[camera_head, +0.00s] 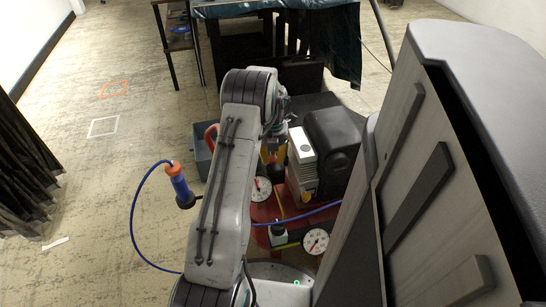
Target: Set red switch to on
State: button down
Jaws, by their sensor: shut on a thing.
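My arm reaches forward from the bottom of the view and bends down at its far end. My gripper (274,147) is below the wrist, small and partly hidden, beside a white and black block (301,146). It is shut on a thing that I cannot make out. I cannot pick out the red switch for certain. A red curved part (211,136) shows just left of my arm, partly covered by it.
Red equipment with a dial gauge (262,189) and another gauge (315,241) stands close below my arm. A blue and orange tool (179,184) is at left on a blue cable. A large grey panel (430,190) fills the right. The carpet at left is mostly clear.

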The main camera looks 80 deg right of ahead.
aim_at(273, 158)
jog(key=shift+r+p, duration=0.8)
jog(key=c, duration=0.9)
grip_release()
notch_tip(273, 158, up, 12)
jog(key=shift+f, duration=0.1)
dwell(0.4)
